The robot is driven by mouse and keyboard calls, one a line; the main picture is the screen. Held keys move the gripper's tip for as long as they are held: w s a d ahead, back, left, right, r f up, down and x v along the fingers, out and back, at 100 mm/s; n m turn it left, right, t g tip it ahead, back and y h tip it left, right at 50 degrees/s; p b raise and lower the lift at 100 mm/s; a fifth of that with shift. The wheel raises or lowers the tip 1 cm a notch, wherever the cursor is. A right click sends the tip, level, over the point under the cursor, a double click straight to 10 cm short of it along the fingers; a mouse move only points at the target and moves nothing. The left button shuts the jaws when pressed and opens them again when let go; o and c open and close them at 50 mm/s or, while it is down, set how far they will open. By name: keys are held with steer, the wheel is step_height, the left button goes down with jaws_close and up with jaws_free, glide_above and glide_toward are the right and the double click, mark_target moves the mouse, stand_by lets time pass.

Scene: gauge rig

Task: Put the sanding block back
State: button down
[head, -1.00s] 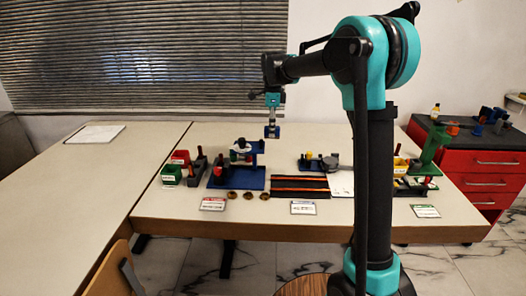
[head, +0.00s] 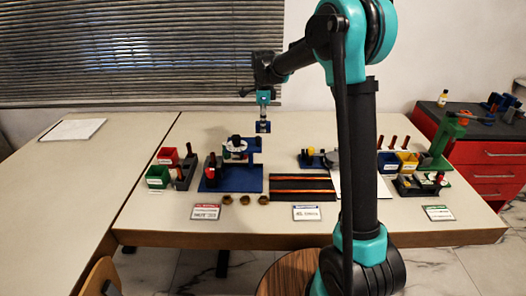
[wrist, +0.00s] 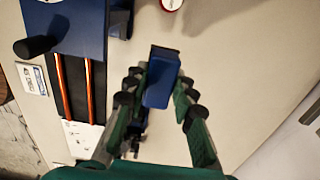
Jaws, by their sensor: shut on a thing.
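The sanding block appears to be the dark blue block held by my gripper; it shows in the wrist view (wrist: 160,82) and as a small dark shape in the head view (head: 263,127). My gripper (wrist: 157,92) is shut on the block, with a green finger on each side. In the head view my gripper (head: 263,116) hangs downward, and the block is in front of or above the back right of the blue gauge rig (head: 240,184). Its exact height over the table cannot be told. No place marked for the block can be made out.
Red (head: 167,156) and green (head: 157,177) bins and a grey tool rack (head: 184,176) stand left of the rig. A black tray with orange strips (head: 303,188) lies right. The table's front left is clear.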

mark_target(263, 157)
step_height(263, 157, down, 13)
steer(key=shift+r, duration=0.1)
stand_by(0.4)
steer(key=c, duration=1.3)
jaws_free()
steer(key=shift+o, duration=0.2)
step_height(263, 157, up, 12)
steer(key=shift+s+d, duration=0.1)
steer(key=s+d+f+n+t, duration=0.1)
steer(key=s+d+f+n, duration=0.2)
steer(key=s+d+n, duration=0.3)
steer(key=s+d+f+n+t, duration=0.1)
steer(key=s+d+f+n, duration=0.2)
steer(key=s, duration=1.2)
steer(key=s+d+f+n+t, duration=0.2)
steer(key=s+d+f+n, duration=0.1)
steer(key=s+d+n, duration=0.6)
steer(key=shift+s+d+f, duration=0.2)
steer(key=shift+s+d, duration=0.4)
steer(key=shift+s+d+f, duration=0.15)
steer(key=shift+s+d, duration=0.4)
steer(key=shift+d, duration=0.05)
